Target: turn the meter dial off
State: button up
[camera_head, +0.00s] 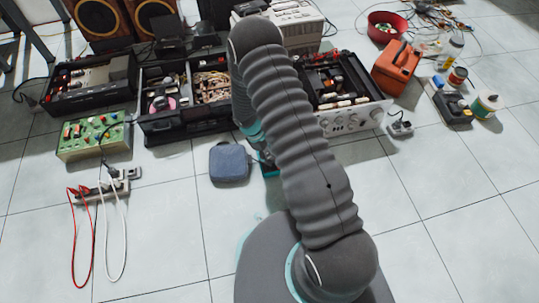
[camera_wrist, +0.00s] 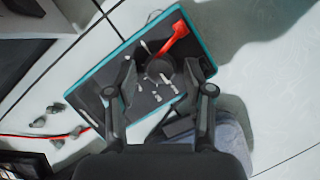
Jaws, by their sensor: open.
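In the wrist view the meter (camera_wrist: 85,92) lies tilted across the picture, a dark face with a teal rim. Its round dark dial (camera_wrist: 159,66) is near the middle, with small pale marks or parts around it. A red piece (camera_wrist: 177,34) lies on the face just above the dial. My gripper (camera_wrist: 160,72) is open, one finger on each side of the dial. I cannot tell whether the fingers touch it. In the head view my arm hides the gripper and most of the meter; a teal edge (camera_head: 270,173) shows beside the arm.
A blue-grey pouch (camera_head: 229,162) lies close to the meter's left. Opened hi-fi units (camera_head: 187,124) stand behind, with a green box (camera_head: 93,136) and a power strip (camera_head: 101,190) further left. An orange case (camera_head: 396,66) stands at right. The front floor tiles are mostly clear.

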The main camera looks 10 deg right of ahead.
jog(key=v, duration=1.2)
jog(key=shift+s, duration=0.1)
jog(key=s+d+r+m+t+y+p, duration=0.1)
jog(key=s+r, duration=0.7)
jog(key=r, duration=0.8)
jog(key=s+d+r+m+t+y+p, duration=0.1)
jog(key=s+r+m+t+p, duration=0.3)
jog(key=s+r, duration=0.5)
jog(key=s+d+r+m+t+y+p, duration=0.1)
jog(key=s+d+r+m+t+p, duration=0.2)
jog(key=s+r, duration=0.6)
notch_tip(320, 180, up, 16)
jog(key=m+p, duration=0.2)
jog(key=m, duration=0.1)
jog(key=shift+y, duration=0.4)
